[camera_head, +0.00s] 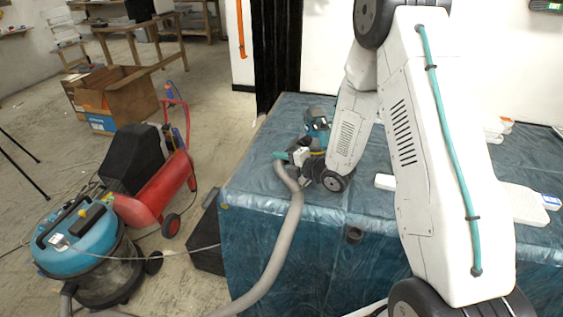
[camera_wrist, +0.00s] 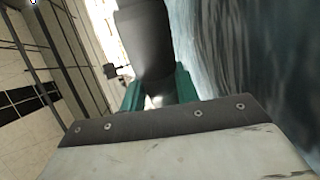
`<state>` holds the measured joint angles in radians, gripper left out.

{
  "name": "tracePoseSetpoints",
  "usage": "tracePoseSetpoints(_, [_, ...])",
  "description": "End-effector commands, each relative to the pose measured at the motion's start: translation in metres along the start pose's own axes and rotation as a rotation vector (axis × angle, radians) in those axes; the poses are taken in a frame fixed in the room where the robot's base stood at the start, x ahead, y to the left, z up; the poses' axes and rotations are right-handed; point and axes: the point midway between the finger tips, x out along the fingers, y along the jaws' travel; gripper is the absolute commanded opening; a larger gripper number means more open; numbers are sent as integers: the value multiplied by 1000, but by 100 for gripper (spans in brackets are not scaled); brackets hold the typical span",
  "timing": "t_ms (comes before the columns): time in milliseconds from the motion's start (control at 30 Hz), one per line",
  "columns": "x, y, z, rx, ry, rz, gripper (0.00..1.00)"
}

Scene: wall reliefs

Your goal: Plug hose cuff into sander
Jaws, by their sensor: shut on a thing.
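The grey hose (camera_head: 281,235) rises over the front of the covered table to my gripper (camera_head: 284,157), which is low over the tabletop near its left edge. In the wrist view my gripper (camera_wrist: 158,92) has its teal fingers shut on the dark hose cuff (camera_wrist: 145,42). The cuff is small and partly hidden by the gripper in the head view. The teal and black sander (camera_head: 318,121) is on the table just behind my gripper. My arm hides part of it, and its port cannot be made out. I cannot tell whether cuff and sander touch.
The table (camera_head: 270,200) has a shiny blue cover. White blocks (camera_head: 520,203) lie on its right side. A blue vacuum (camera_head: 78,250) and a red compressor (camera_head: 160,190) stand on the floor at left. A cardboard box (camera_head: 115,95) is behind them.

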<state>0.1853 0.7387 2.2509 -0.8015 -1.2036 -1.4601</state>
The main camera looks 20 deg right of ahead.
Motion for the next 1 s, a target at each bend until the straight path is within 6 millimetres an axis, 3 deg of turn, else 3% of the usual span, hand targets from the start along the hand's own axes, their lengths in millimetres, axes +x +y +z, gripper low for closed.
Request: tracePoseSetpoints(1000, [0,0,18,1,-1,0,8])
